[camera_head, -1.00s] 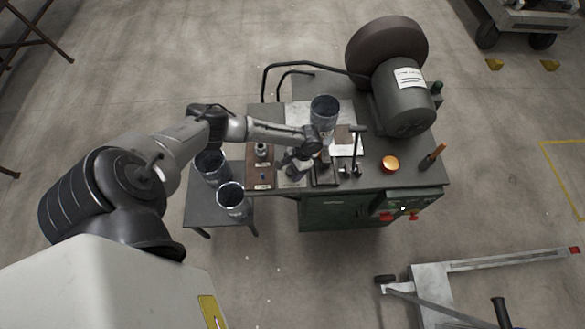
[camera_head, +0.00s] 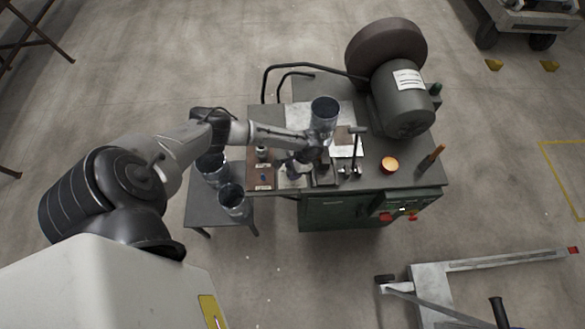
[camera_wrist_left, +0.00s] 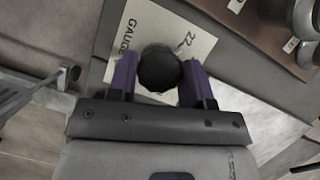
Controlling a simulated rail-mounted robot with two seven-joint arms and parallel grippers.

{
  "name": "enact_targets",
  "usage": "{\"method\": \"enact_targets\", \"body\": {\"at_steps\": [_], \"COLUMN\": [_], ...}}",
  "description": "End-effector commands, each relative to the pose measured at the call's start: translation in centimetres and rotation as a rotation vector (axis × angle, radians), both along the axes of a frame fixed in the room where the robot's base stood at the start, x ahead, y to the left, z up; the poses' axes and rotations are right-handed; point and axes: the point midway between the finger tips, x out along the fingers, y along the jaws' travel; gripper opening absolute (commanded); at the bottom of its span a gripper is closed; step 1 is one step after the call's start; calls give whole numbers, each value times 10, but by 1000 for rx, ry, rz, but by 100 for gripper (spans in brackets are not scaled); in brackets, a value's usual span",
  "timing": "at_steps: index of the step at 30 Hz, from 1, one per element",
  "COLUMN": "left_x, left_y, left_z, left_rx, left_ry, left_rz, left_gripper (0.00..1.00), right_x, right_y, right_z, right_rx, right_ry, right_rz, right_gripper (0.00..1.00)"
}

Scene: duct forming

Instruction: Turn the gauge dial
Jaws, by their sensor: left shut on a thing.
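The gauge dial (camera_wrist_left: 158,66) is a dark round knob on a pale plate (camera_wrist_left: 190,38) printed "GAUGE" and "22" in the left wrist view. My left gripper (camera_wrist_left: 158,76) has its two purple fingers on either side of the knob, shut on it. In the head view my left gripper (camera_head: 296,168) is low over the front of the bench, and it and the wrist hide the dial. The pale plate shows below it in the head view (camera_head: 290,183). My right gripper is not in view.
A side table (camera_head: 208,214) holds two more cylinders. A pallet jack (camera_head: 440,285) stands at lower right.

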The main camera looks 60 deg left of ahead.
Motion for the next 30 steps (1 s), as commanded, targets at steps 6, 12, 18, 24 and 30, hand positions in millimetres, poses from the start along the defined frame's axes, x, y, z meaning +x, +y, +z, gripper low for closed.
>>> {"method": "enact_targets", "body": {"at_steps": [6,12,18,24,30], "left_x": [0,0,-1,-1,-1], "left_y": [-1,-2,-2,-2,-2], "left_z": [3,2,1,1,0], "left_rx": [0,-1,0,-1,0], "left_ry": [1,0,1,0,-1], "left_rz": [-175,-322,-434,-502,-530], "left_gripper": [22,22,22,22,22], "right_x": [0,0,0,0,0], "right_y": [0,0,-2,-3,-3], "right_z": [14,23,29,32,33], "right_rx": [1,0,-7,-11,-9], "right_ry": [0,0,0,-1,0], "right_rz": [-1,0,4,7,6], "right_gripper": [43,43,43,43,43]}}
